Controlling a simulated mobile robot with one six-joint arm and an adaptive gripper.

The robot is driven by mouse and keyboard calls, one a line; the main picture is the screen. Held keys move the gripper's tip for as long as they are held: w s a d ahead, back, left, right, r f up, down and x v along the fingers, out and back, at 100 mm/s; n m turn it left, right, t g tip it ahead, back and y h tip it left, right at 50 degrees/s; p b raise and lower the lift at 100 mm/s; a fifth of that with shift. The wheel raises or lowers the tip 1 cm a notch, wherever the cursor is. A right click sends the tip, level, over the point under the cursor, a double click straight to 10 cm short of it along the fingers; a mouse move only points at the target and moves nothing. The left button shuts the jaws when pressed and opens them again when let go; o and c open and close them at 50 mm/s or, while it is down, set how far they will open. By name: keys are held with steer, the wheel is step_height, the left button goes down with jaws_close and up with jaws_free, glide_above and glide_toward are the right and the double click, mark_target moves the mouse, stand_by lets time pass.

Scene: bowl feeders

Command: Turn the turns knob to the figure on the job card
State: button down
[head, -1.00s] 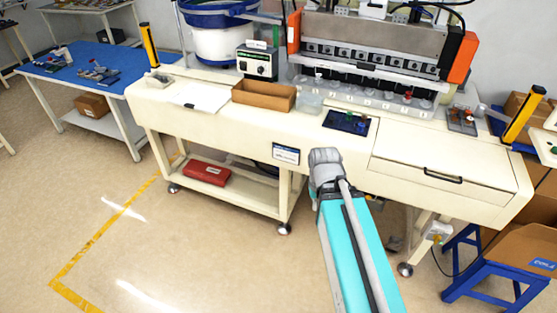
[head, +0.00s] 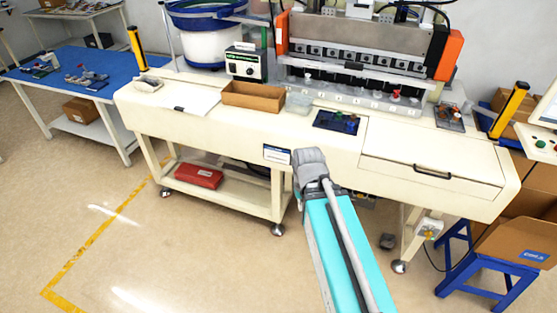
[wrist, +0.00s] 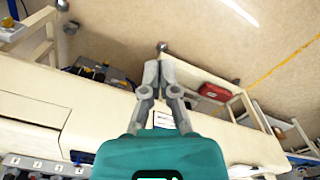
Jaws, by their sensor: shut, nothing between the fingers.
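My gripper (wrist: 158,72) shows in the wrist view with its two grey fingers together and nothing between them, in front of the bench's front side. A black control box with a dial (head: 245,64) stands on the bench beside the bowl feeder. I cannot tell which knob is the turns knob.
The cream bench (head: 215,125) carries a brown tray (head: 253,100), a dark panel with coloured knobs (head: 337,122) and a machine with orange ends (head: 365,45). A red box (head: 198,176) lies on the lower shelf. A blue stool (head: 485,270) stands right. Floor at front left is clear.

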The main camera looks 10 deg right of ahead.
stand_by(0.3)
steer(key=c, duration=0.6)
jaws_free()
